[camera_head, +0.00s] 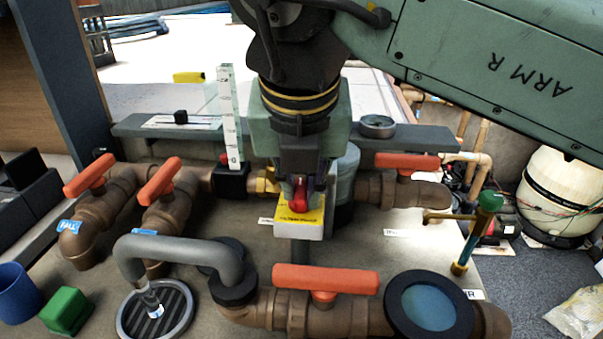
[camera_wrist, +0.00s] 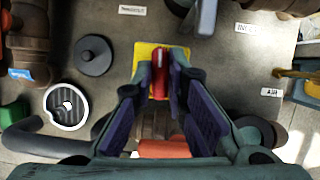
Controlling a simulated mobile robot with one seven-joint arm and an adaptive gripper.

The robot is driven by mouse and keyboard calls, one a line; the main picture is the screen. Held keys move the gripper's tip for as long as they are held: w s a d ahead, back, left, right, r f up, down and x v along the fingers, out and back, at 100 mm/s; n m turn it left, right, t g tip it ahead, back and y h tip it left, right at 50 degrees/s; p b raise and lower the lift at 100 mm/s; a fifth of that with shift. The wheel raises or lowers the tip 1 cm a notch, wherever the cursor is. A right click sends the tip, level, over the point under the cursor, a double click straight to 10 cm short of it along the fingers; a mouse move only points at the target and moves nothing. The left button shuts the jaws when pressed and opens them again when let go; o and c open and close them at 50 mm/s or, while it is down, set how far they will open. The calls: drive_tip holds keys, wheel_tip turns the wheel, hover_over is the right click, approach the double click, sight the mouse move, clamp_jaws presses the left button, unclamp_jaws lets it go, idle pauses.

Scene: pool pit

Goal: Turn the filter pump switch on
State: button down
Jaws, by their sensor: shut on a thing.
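The filter pump switch is a red knob (camera_head: 299,194) on a yellow-faced box (camera_head: 298,222) at the middle of the pipe bench. In the wrist view the red knob (camera_wrist: 159,75) stands on the yellow plate (camera_wrist: 146,54). My gripper (camera_head: 300,190) comes down from above onto the knob. In the wrist view my gripper (camera_wrist: 160,82) has its two dark finger pads on either side of the knob, shut on it. The fingers hide part of the knob and plate, and I cannot read the switch's position marks.
Orange-handled valves stand around the switch: two at left (camera_head: 90,175) (camera_head: 159,181), one at right (camera_head: 407,161), and one in front (camera_head: 326,280). A grey hose (camera_head: 180,245) arches at front left. A green cube (camera_head: 65,311) and blue cup (camera_head: 17,294) sit at the left.

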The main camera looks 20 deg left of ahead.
drive_tip(key=shift+m+h+p, duration=0.3)
drive_tip(key=shift+m, duration=0.2)
drive_tip(key=c, duration=1.6)
unclamp_jaws()
drive_tip(key=shift+r, duration=0.1)
drive_tip(key=v, duration=0.7)
drive_tip(key=shift+r, duration=0.15)
drive_tip(key=shift+s, duration=0.25)
